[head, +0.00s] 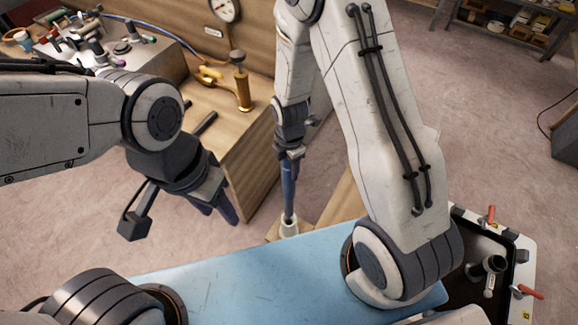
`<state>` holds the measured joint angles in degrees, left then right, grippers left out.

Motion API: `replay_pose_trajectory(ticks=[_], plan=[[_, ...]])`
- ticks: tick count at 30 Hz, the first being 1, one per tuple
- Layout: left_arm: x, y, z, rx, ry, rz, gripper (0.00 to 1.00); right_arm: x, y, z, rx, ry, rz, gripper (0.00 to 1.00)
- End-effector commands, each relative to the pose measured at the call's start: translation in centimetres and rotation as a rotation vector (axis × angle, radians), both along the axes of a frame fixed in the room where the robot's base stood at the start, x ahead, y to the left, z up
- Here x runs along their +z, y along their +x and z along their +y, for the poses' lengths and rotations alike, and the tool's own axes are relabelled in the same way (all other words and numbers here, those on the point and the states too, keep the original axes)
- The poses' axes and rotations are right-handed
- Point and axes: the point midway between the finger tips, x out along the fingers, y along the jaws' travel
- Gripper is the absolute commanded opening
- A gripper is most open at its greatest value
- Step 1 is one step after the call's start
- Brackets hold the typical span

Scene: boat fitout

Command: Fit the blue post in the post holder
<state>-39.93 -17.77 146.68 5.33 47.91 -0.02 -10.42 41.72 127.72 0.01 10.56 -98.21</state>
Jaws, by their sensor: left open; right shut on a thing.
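The blue post (289,188) stands upright near the middle of the head view. My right gripper (291,156) is shut on its upper part. The post's lower end meets a small white post holder (289,229), which sits on a pale wooden surface just beyond the blue panel. The post looks lined up with the holder, but I cannot tell how deep its end sits. My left gripper (216,211) is open and empty, pointing down to the left of the post and apart from it.
A wooden bench (213,128) at the left carries a brass pump-like fitting (241,85) and a grey block with several small parts. A gauge (223,9) is on the panel behind. A black-and-white tray (520,262) with red-handled valves is at right.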

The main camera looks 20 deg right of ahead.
Motion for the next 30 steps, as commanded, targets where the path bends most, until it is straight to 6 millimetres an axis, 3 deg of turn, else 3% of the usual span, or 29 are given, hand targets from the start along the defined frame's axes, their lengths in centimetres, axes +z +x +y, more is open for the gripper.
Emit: replay_pose_trajectory(ticks=[30], plan=[[-3.1, 0.0, 0.0, 0.0, 0.0, 0.0, 0.5, -3.5, 0.0, 0.1, 0.05, 0.0, -0.001, 0.0]])
